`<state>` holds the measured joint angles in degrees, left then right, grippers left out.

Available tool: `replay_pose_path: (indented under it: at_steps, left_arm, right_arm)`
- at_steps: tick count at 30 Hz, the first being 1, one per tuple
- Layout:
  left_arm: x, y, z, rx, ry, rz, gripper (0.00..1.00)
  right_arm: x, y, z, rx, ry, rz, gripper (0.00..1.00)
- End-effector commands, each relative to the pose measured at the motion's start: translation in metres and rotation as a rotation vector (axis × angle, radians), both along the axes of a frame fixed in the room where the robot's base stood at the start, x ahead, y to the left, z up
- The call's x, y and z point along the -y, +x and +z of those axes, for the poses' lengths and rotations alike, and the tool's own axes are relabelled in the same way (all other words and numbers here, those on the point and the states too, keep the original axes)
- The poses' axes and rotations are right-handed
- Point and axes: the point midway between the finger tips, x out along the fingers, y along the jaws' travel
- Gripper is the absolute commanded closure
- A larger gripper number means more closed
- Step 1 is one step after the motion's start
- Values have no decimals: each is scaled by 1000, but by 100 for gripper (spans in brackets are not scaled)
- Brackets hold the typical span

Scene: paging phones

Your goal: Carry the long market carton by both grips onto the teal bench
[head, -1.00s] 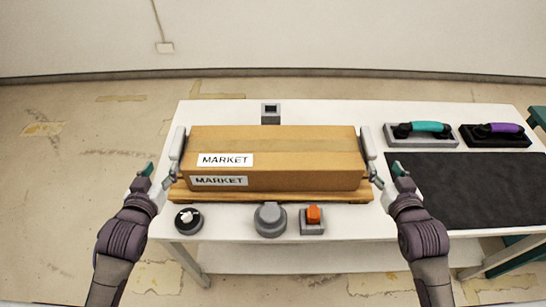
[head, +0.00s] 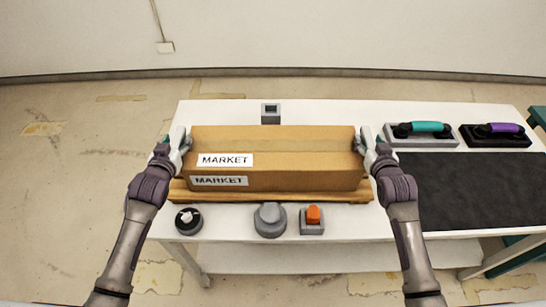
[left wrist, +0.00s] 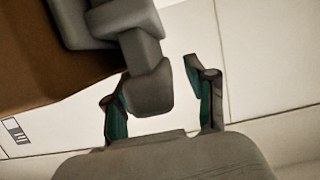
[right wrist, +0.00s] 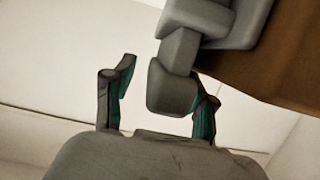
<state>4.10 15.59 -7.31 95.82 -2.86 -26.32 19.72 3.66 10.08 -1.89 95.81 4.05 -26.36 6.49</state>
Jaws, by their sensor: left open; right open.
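The long brown market carton (head: 275,160), with white MARKET labels, lies on a wooden board (head: 270,196) on the white table. A grey grip is fixed at each end; the left grip (left wrist: 150,85) and the right grip (right wrist: 173,85) show in the wrist views. My left gripper (head: 170,143) is at the carton's left end, open, with the grip's end between its teal-padded fingers (left wrist: 155,95). My right gripper (head: 374,146) is at the right end, open, with that grip's end between its fingers (right wrist: 160,95). The teal bench (head: 538,116) shows only in part at the right edge.
A black knob (head: 188,221), a grey round button (head: 270,220) and an orange switch (head: 313,216) stand along the table's front. A grey block (head: 271,113) is behind the carton. Teal-handled (head: 421,128) and purple-handled (head: 497,130) tools and a dark mat (head: 475,185) lie right.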

Motion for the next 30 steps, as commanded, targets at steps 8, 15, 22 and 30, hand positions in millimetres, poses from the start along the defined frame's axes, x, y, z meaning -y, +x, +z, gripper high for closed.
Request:
replay_pose_path:
  at_steps: [8, 15, 22, 30]
  left_arm:
    - [0, 5, -2, -1, 0, 0, 44]
    - [0, 4, -2, -1, 0, 0, 65]
    - [0, 4, -2, -1, 0, 0, 100]
    - [0, 4, -2, -1, 0, 0, 100]
  right_arm:
    - [0, 5, -2, 0, 0, 0, 44]
    - [0, 4, -1, 0, 0, 0, 65]
    - [0, 4, -1, -1, 0, 0, 100]
    - [0, 4, -2, -1, 0, 0, 100]
